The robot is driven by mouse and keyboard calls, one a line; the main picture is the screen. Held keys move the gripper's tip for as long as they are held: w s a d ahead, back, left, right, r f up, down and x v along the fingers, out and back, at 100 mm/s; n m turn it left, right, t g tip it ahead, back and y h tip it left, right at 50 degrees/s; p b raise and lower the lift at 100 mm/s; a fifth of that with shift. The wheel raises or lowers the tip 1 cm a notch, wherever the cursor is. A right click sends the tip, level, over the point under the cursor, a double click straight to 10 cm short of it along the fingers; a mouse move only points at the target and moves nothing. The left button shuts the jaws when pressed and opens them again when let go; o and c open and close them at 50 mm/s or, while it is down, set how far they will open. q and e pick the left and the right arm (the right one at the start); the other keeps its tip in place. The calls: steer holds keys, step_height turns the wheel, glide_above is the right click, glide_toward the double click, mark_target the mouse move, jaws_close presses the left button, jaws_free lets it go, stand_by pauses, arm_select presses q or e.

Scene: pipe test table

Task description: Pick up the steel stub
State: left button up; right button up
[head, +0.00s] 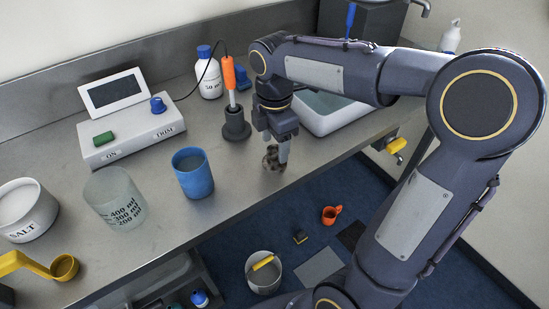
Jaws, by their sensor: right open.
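A short, mottled brown and grey piece, which looks like the steel stub (270,158), stands on the steel counter (235,185) near its front edge. My right gripper (277,150) points down at it from above, with its jaws open. One finger comes down along the right side of the piece and partly covers it. I cannot tell whether the finger touches it. My left gripper is out of view.
A blue cup (193,173) and a glass beaker (114,198) stand to the left. A probe stand (236,126) with an orange-handled probe (229,73) is close behind on the left. A white basin (325,118) lies to the right. The counter's front edge is close.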

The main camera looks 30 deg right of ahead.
mark_target(274, 149)
steer(key=shift+f, duration=1.6)
steer(key=shift+c, duration=0.5)
steer(key=c, duration=1.1)
steer(key=shift+o, duration=0.2)
steer(key=shift+r, duration=0.15)
